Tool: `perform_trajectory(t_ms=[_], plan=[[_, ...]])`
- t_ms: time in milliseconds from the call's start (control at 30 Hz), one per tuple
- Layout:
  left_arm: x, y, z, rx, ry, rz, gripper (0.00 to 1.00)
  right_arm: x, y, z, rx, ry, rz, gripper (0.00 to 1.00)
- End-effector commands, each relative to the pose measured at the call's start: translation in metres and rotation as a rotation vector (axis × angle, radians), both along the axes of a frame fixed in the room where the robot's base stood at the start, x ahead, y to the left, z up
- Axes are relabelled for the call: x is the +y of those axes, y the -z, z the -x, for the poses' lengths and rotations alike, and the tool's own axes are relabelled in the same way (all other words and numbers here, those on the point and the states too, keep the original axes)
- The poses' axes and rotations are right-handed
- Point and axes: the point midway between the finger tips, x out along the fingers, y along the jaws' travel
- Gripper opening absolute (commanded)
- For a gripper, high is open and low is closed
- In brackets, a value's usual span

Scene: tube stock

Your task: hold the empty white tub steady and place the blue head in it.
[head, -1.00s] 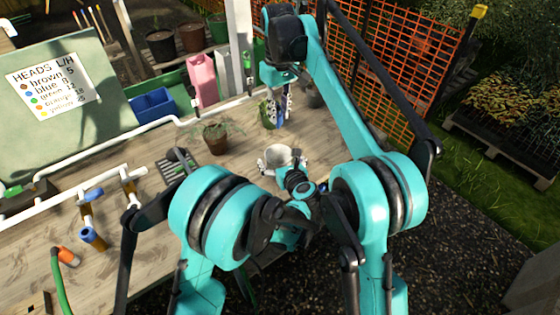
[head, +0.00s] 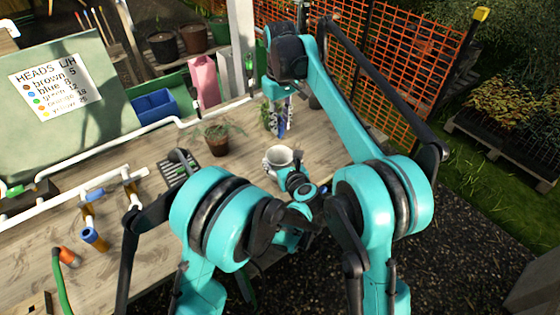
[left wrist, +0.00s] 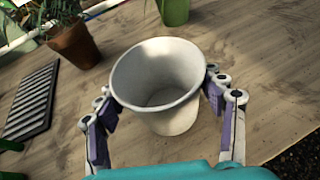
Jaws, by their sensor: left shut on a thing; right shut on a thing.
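The white tub (head: 286,156) stands upright on the wooden bench and looks empty in the left wrist view (left wrist: 176,118). My left gripper (left wrist: 163,92) has one finger on each side of the tub, shut on it near the rim. In the head view my left gripper (head: 281,168) is partly hidden by its own wrist. My right gripper (head: 279,112) points down behind and above the tub, apart from it. It is shut on the blue head (head: 281,128), mostly hidden between the fingers.
A potted plant (head: 217,143) and a dark slatted tray (head: 180,166) stand left of the tub. White pipes (head: 120,181) run along the bench's left part. A blue bin (head: 153,106) and a pink container (head: 204,84) stand at the back. Bench around the tub is mostly clear.

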Motion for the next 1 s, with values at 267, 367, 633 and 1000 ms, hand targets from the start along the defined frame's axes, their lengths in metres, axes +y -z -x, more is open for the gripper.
perform_trajectory(t_ms=[267, 367, 633, 1000], plan=[[0.000, 0.000, 0.000, 0.000, 0.000, 0.000, 0.40, 0.000, 0.020, 0.000, 0.000, 0.000, 0.000, 0.08], [0.000, 0.000, 0.000, 0.000, 0.000, 0.000, 0.40, 0.000, 0.027, 0.000, 0.000, 0.000, 0.000, 0.08], [0.000, 0.000, 0.000, 0.000, 0.000, 0.000, 0.40, 0.000, 0.046, 0.000, 0.000, 0.000, 0.000, 0.08], [0.000, 0.000, 0.000, 0.000, 0.000, 0.000, 0.40, 0.000, 0.072, 0.000, 0.000, 0.000, 0.000, 0.08]])
